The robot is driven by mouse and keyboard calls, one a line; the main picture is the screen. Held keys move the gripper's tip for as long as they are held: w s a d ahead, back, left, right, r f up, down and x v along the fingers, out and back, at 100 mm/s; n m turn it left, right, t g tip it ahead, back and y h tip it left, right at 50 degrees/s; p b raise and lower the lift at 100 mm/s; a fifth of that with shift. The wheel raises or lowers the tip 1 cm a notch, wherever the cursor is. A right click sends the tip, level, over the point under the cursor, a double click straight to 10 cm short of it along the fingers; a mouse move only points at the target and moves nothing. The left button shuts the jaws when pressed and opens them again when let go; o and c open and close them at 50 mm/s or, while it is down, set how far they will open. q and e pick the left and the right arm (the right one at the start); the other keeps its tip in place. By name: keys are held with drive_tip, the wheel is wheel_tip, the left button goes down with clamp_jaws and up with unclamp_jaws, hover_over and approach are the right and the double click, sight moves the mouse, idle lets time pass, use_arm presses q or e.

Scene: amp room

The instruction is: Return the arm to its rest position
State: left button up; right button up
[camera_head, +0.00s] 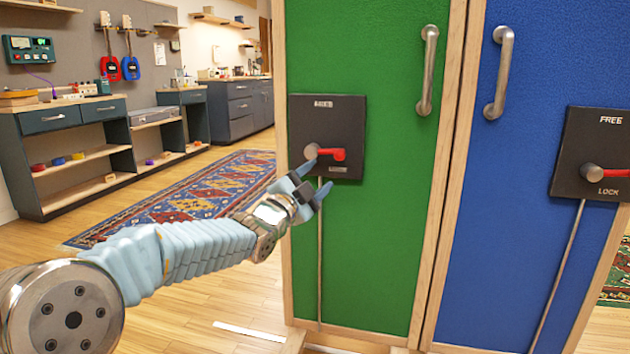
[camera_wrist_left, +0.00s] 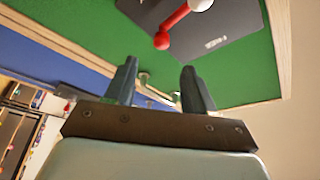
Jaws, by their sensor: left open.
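My left arm (camera_head: 180,250) reaches in from the left in the head view. Its gripper (camera_head: 316,182) is open and empty, just below the red-handled lever (camera_head: 332,154) on the green door's black plate (camera_head: 328,112). In the left wrist view the two fingers (camera_wrist_left: 158,88) stand apart with nothing between them. The red lever (camera_wrist_left: 174,27) and the black plate (camera_wrist_left: 222,38) show beyond them, apart from the fingers. The lever on the green door points right, about level. My right gripper is in neither view.
The green door (camera_head: 385,230) and blue door (camera_head: 530,70), with metal handles (camera_head: 427,70), fill the right side close to my arm. A second black plate (camera_head: 590,150) is on the blue door. A rug (camera_head: 185,200) and a workbench (camera_head: 75,115) lie to the left. The wooden floor is open.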

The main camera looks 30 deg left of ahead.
use_arm(q)
drive_tip(key=shift+f, duration=0.1)
idle(0.3)
drive_tip(key=s+d+f+n+g, duration=0.1)
drive_tip(key=d+f+n+g, duration=0.25)
drive_tip(key=f, duration=0.95)
drive_tip(key=d+f+n+g, duration=0.2)
drive_tip(key=d+f+g, duration=0.15)
drive_tip(key=f, duration=0.95)
drive_tip(key=s+d+f+n+g, duration=0.15)
drive_tip(key=d+f, duration=0.25)
drive_tip(key=f, duration=0.9)
drive_tip(key=s+d+f+n+g+h+p, duration=0.1)
drive_tip(key=s+d+f+n+g, duration=0.4)
drive_tip(key=s+f, duration=0.75)
drive_tip(key=s+d+f+n+g+h, duration=0.1)
drive_tip(key=s+d+f+n+g, duration=0.1)
drive_tip(key=s+d+f+g, duration=0.95)
drive_tip(key=s+a+r+t+p, duration=0.1)
drive_tip(key=a+r+t+p, duration=0.1)
drive_tip(key=r+p, duration=0.5)
drive_tip(key=s+a+r+t+p, duration=0.2)
drive_tip(key=r+t+p, duration=0.1)
drive_tip(key=r+p, duration=0.4)
drive_tip(key=shift+v, duration=1.25)
